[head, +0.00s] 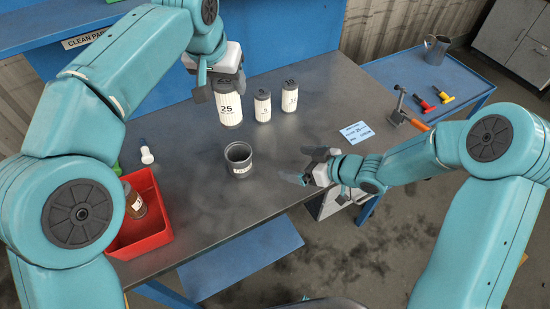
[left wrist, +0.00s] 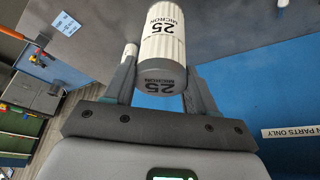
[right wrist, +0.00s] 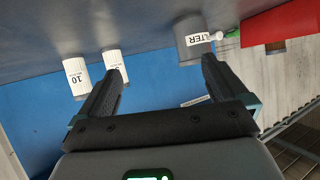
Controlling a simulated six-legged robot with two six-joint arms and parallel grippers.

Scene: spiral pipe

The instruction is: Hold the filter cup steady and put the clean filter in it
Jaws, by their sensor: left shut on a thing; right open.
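The filter cup (head: 238,160) is a grey, open-topped cup with a white label, standing upright on the table; it also shows in the right wrist view (right wrist: 192,32). A large white pleated filter (head: 229,110) marked 25 micron is in my left gripper (head: 220,86), whose fingers are shut around its dark cap end, as in the left wrist view (left wrist: 163,45). I cannot tell whether its base touches the table. My right gripper (head: 297,166) is open and empty, to the right of the cup and apart from it. I see nothing inside the cup.
Smaller white filters marked 5 (head: 262,106) and 10 (head: 289,97) stand right of the large one. A red bin (head: 148,240) holds a brown filter (head: 135,203). The table's front is clear.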

